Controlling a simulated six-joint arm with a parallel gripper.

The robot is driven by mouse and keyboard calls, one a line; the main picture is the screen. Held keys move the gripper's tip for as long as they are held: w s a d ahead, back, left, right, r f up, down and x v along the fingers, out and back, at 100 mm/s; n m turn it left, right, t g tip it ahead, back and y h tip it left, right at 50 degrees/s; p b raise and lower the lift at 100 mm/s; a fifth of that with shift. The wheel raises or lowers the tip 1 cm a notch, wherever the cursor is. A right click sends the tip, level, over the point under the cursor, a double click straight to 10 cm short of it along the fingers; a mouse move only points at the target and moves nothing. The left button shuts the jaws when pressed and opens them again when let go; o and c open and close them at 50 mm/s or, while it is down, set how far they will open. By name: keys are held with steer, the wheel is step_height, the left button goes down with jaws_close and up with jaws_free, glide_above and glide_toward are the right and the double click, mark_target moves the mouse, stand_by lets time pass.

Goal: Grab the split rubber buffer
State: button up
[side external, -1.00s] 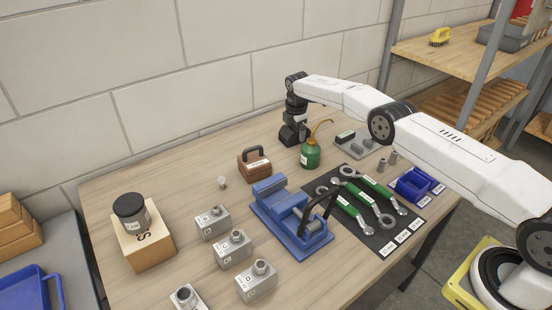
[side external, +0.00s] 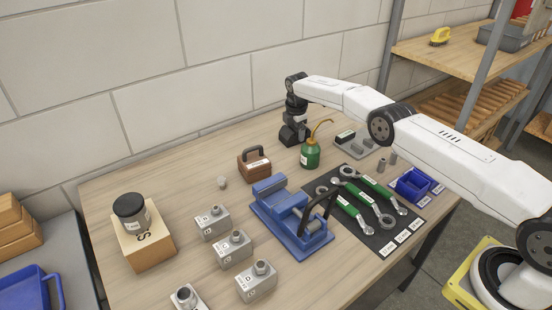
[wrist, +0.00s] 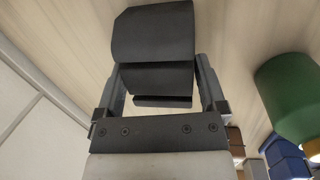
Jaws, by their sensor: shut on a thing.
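The split rubber buffer shows as a dark block with bevelled faces in the wrist view (wrist: 153,35). It sits between the two fingers of my gripper (wrist: 158,78), which are shut on it. In the side external view my gripper (side external: 293,123) points down at the back of the wooden bench, near the wall, with the dark buffer (side external: 288,139) at its lower end. The buffer is at or very close to the bench top; I cannot tell whether it touches.
A green oil can (side external: 310,156) stands close to the right of my gripper. A brown weight (side external: 254,167) with a handle and a blue vise (side external: 290,220) stand in front. A grey plate (side external: 357,151) with blocks lies to the right. The bench's back left is mostly clear.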

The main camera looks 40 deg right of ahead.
steer(key=shift+r, duration=5.05)
steer(key=shift+a, duration=0.1)
